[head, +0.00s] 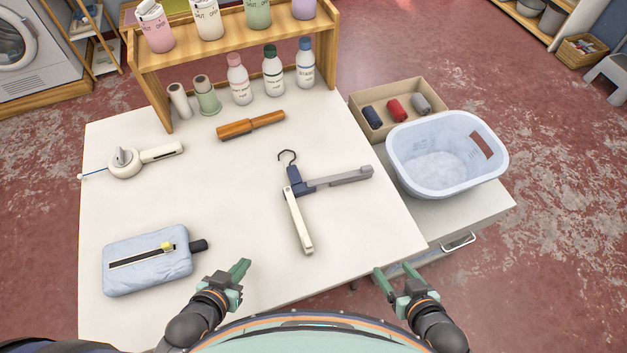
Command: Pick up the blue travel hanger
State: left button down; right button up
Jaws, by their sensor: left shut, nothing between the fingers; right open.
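The travel hanger (294,188) lies on the white table right of centre. It has a dark blue hub, a dark hook pointing away from me, a grey arm (340,179) reaching right and a cream arm (299,221) reaching toward me. My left gripper (241,268) is shut and empty, over the front part of the table, left of and nearer than the hanger. My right gripper (396,272) is open and empty near the table's front right edge, right of and nearer than the hanger. Neither gripper touches the hanger.
A wooden brush (250,125), several bottles (272,72) and a wooden shelf (235,38) are behind. A pale blue tub (446,155) and a box of rolls (397,102) stand right.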

aim_at(300, 188)
jog(key=k, duration=0.45)
jog(key=i+l+u, duration=0.2)
jog(key=l+u, duration=0.25)
jog(key=l, duration=0.2)
jog(key=i+l+u, duration=0.15)
jog(key=l+u, duration=0.3)
jog(key=l, duration=0.3)
jog(key=l+u, duration=0.45)
jog(key=l, duration=0.25)
